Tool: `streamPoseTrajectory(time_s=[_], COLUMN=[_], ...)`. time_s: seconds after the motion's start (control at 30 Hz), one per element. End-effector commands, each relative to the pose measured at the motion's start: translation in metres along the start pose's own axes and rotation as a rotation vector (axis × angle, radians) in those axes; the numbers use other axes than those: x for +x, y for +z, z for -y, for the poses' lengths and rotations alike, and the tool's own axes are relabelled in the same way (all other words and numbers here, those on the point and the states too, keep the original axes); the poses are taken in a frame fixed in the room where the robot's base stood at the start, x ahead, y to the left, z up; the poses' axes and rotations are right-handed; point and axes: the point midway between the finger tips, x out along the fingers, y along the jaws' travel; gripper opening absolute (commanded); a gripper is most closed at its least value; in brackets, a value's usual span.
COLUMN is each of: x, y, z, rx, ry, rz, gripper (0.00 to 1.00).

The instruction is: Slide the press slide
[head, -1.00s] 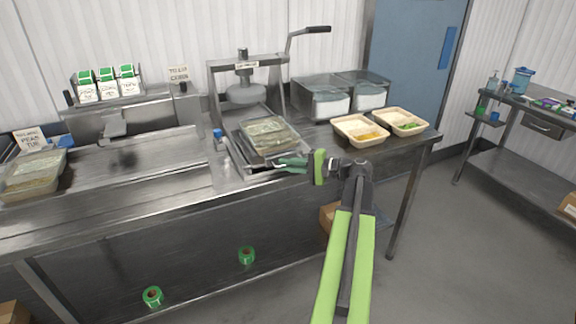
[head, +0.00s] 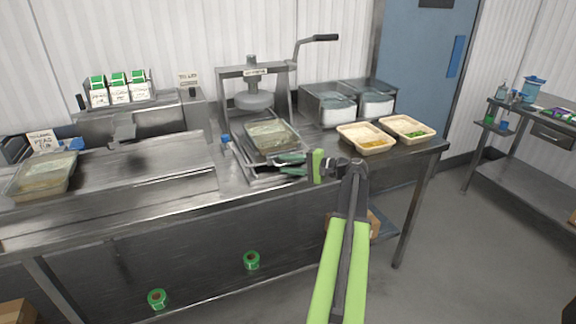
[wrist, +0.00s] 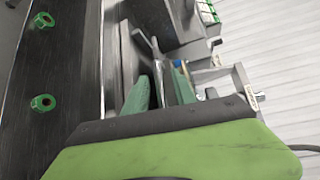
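The press (head: 254,101) stands on the steel counter, with a round plate on a screw and a lever at upper right. Its slide (head: 262,160) sticks out in front of the frame and carries a clear tub (head: 271,136) with pale contents. My gripper (head: 291,165) is at the slide's front end, its dark green fingers spread apart. In the wrist view, grey metal of the slide shows between the fingers (wrist: 160,90). I cannot tell whether either finger touches it. The slide's handle is mostly hidden behind the fingers.
Two beige trays (head: 366,137) and clear lidded bins (head: 333,106) stand right of the press. A small blue-capped bottle (head: 226,142) stands just left of the slide. Another tub (head: 43,175) is at far left. Free floor lies in front of the counter.

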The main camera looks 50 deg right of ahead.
Motion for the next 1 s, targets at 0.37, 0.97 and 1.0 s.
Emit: streamPoseTrajectory(time_s=[0.37, 0.97, 1.0], x=[-0.024, -0.168, -0.172], y=[-0.002, -0.001, -0.001], z=[0.001, 0.001, 0.001], rx=[0.000, 0.000, 0.000], ry=[-0.001, -0.001, -0.001], rz=[-0.006, -0.004, -0.004], gripper=[0.32, 0.32, 0.32])
